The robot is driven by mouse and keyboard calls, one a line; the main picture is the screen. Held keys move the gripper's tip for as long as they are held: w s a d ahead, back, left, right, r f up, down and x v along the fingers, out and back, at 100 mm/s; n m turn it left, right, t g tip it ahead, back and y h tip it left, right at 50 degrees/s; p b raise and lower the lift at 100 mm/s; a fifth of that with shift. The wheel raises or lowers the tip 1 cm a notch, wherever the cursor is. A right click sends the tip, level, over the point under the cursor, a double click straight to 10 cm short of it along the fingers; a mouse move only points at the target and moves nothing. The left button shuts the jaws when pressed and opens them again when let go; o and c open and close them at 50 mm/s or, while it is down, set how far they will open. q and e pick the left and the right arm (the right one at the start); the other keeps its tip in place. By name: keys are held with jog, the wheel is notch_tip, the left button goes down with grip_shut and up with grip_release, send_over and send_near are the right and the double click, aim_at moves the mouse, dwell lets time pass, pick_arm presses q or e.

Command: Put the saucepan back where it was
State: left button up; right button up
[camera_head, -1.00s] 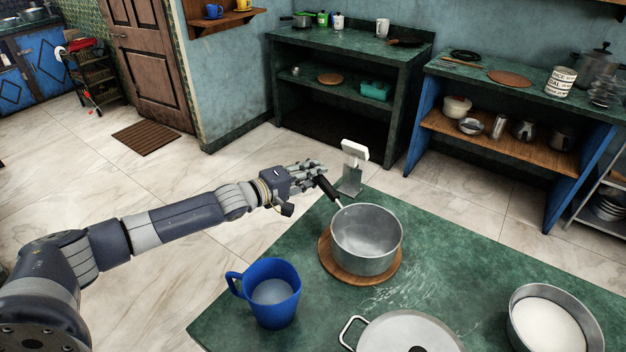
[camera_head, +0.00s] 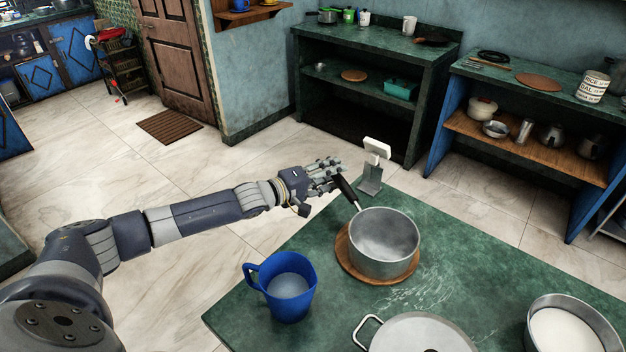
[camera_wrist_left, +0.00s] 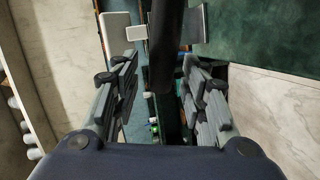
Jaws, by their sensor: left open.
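The grey metal saucepan (camera_head: 384,243) stands upright and empty on a round wooden board on the green table. Its black handle (camera_head: 347,191) points up and to the left, over the table's far edge. My left gripper (camera_head: 337,170) is open at the end of the handle. In the left wrist view the dark handle (camera_wrist_left: 163,50) runs between the spread fingers of my gripper (camera_wrist_left: 163,90), with gaps on both sides. My right gripper is not in view.
On the green table (camera_head: 440,235), a blue mug (camera_head: 292,302) stands in front of the wooden board (camera_head: 357,272). A lidded pot (camera_head: 410,336) and a pan with white contents (camera_head: 565,330) stand nearer. A grey stand with a white head (camera_head: 372,170) is close beyond the gripper.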

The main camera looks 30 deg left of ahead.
pick_arm(q)
jog(key=v, duration=1.1)
jog(key=shift+s, duration=0.2)
jog(key=shift+r, duration=0.1)
dwell(0.3)
